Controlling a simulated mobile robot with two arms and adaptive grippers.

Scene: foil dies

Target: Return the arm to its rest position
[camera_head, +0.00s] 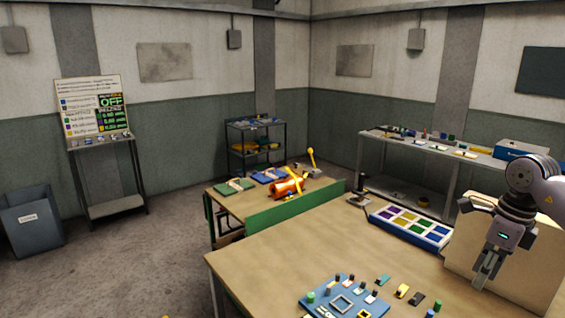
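My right arm comes in from the right edge, with its dark wrist bent downward. My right gripper (485,283) points down at the right side of the near wooden table (290,255), in front of a tan box-like block (535,270). Its fingers look close together, but the small view does not show whether they are shut. I see nothing hanging from them. My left gripper and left arm are not in view.
A blue tray (375,217) with coloured compartments stands left of the gripper. A blue board (318,304) with small dies lies at the front edge. Small loose pieces lie beside it. A green-edged bench (290,212) holds an orange roller device (288,187). The table's left part is clear.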

